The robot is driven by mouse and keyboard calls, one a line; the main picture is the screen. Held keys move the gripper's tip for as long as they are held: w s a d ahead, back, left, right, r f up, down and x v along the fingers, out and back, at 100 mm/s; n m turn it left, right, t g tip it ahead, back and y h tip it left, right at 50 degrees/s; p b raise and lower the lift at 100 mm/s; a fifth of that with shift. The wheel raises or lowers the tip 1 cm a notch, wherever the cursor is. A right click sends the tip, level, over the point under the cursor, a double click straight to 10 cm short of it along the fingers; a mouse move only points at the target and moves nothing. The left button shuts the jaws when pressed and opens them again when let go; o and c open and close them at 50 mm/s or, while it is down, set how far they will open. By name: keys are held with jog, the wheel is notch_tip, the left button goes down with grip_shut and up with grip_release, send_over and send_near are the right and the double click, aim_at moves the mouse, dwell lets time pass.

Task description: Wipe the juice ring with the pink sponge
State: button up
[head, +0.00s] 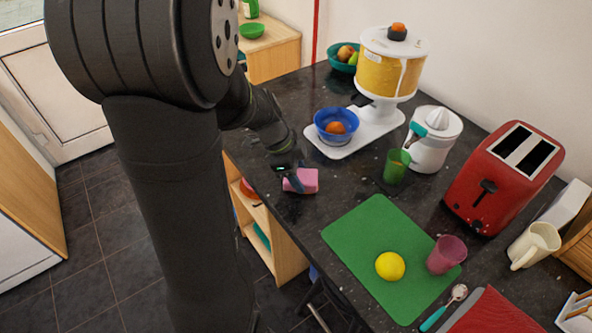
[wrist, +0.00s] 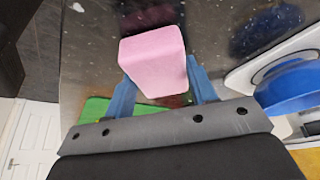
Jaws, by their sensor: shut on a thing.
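The pink sponge (head: 303,180) is at the left edge of the dark countertop in the head view. My gripper (head: 290,178) is shut on it. In the wrist view the sponge (wrist: 154,62) sits between the two blue fingers of my gripper (wrist: 160,85). I cannot tell whether the sponge touches the counter or is held just above it. The juice ring cannot be made out in either view; the sponge, my gripper or my arm may hide it.
A green mat (head: 352,232) with a lemon (head: 390,266) and a pink cup (head: 446,254) lies in front. A green cup (head: 396,166), blue bowl (head: 336,124), juicer (head: 433,138) and red toaster (head: 503,177) stand behind and to the right. The counter's left edge is close.

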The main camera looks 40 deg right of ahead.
aim_at(308, 185)
jog(key=shift+s+f, duration=0.1)
jog(key=shift+s, duration=2.7)
jog(key=shift+w, duration=1.35)
jog(key=shift+w+r, duration=0.2)
jog(key=shift+w, duration=1)
jog(key=shift+w+f, duration=0.2)
jog(key=shift+w, duration=0.15)
jog(key=shift+w+r, duration=0.2)
jog(key=shift+w, duration=0.2)
jog(key=shift+w+f, duration=0.1)
jog(key=shift+w, duration=0.25)
jog(key=shift+w+r, duration=0.3)
jog(key=shift+r, duration=3.7)
